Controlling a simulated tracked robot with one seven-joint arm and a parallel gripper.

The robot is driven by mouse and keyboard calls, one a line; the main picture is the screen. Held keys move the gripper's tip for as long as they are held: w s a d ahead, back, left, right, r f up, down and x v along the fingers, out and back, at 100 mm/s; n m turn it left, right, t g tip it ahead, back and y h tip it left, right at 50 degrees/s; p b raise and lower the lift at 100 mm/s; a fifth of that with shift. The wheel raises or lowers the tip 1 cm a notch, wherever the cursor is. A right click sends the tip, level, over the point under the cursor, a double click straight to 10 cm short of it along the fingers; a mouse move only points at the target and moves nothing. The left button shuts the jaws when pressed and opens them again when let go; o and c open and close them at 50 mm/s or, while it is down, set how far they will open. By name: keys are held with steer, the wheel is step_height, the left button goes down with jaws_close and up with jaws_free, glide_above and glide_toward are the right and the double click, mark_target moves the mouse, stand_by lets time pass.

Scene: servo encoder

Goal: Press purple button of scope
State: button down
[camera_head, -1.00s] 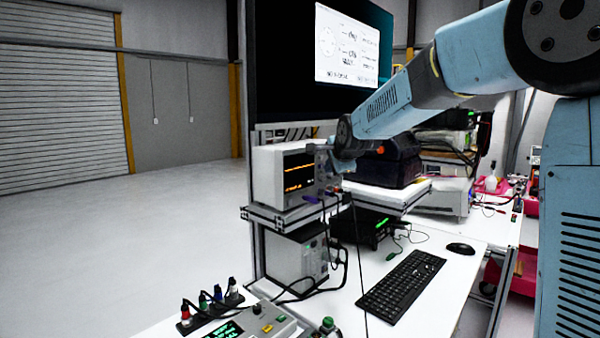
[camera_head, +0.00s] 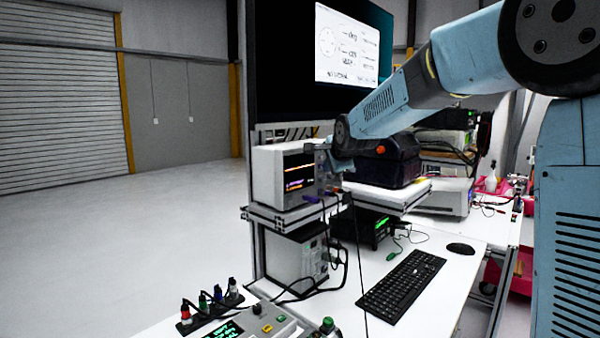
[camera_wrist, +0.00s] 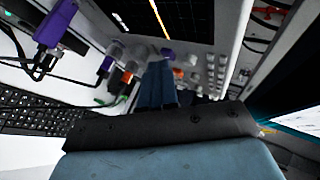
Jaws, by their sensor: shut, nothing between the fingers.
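The scope (camera_head: 270,178) is a pale box with a dark screen, standing on the upper shelf. Its screen shows an orange trace and, lower down, a purple one. The wrist view shows its front panel (camera_wrist: 228,40) close up, with grey knobs and orange and purple parts. A small purple spot, seemingly the purple button (camera_wrist: 167,52), shows right at my fingertips. My gripper (camera_wrist: 157,68) is shut and empty, pointing at the panel; I cannot tell whether it touches. In the head view my gripper (camera_head: 325,160) is small and partly hidden at the scope's right side.
Purple-ended cables (camera_wrist: 62,12) plug in beside the panel, close to my gripper. A black case (camera_head: 385,162) stands right of the scope on the shelf. Below are a keyboard (camera_head: 400,285), a mouse (camera_head: 461,248) and a control box (camera_head: 265,322). A large monitor (camera_head: 346,45) hangs behind.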

steer(key=shift+s+d, duration=0.3)
steer(key=shift+d, duration=0.1)
steer(key=shift+d, duration=0.1)
steer(key=shift+s+d, duration=0.9)
steer(key=shift+d, duration=0.25)
steer(key=shift+s+d, duration=0.9)
steer(key=shift+d, duration=0.2)
